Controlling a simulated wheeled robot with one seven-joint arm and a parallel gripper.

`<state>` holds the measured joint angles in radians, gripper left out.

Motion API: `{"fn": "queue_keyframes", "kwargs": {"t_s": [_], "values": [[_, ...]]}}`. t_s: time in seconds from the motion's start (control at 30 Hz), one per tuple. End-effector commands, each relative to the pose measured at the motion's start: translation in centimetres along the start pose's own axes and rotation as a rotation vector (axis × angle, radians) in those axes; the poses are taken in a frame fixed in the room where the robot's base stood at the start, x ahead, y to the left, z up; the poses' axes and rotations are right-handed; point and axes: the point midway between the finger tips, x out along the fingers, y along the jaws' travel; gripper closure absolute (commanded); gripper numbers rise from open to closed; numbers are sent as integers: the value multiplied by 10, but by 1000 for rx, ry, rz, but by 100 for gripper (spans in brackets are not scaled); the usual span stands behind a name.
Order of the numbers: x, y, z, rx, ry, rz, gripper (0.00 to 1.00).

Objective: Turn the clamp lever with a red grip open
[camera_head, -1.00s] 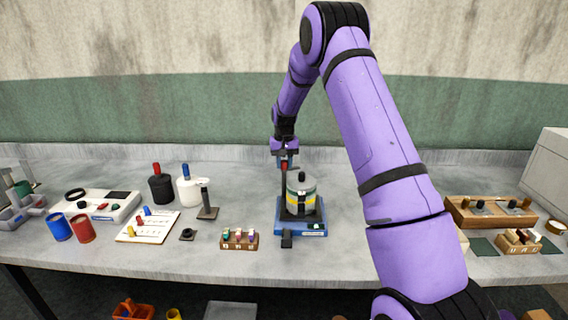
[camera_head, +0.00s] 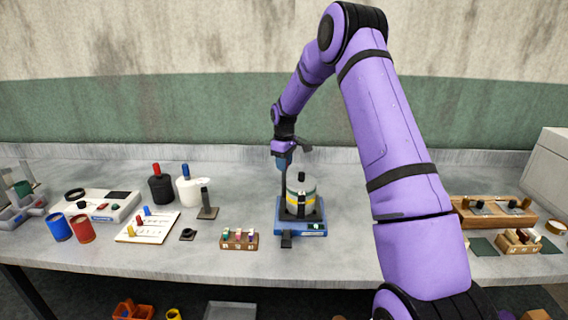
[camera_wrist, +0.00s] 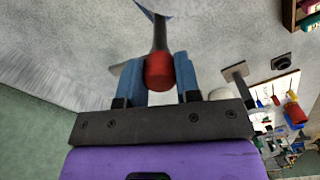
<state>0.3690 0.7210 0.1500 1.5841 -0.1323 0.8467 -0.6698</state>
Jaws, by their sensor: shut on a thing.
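The clamp lever's red grip (camera_wrist: 159,72) sits between the two blue fingers of my gripper (camera_wrist: 158,80) in the wrist view. The lever's dark arm (camera_wrist: 159,36) runs away from the grip there. In the head view my gripper (camera_head: 283,163) is at the back left of the grey lidded pot (camera_head: 302,184), near its top, and hides the grip. The dark lever (camera_head: 283,189) stands roughly upright at the pot's left side. My gripper is shut on the red grip.
A wooden block with coloured pegs (camera_head: 239,240) is front left of the blue base. A dark upright post (camera_head: 207,200) and black and white bottles (camera_head: 161,186) stand further left. My arm crosses the right side. Bare table lies behind and left of the pot.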

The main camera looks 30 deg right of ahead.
Motion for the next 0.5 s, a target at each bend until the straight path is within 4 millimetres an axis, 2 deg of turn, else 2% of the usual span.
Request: {"fn": "queue_keyframes", "kwargs": {"t_s": [0.2,0.5], "values": [[-1,1,0,-129,2,2,93],[-1,1,0,-216,2,2,93]]}}
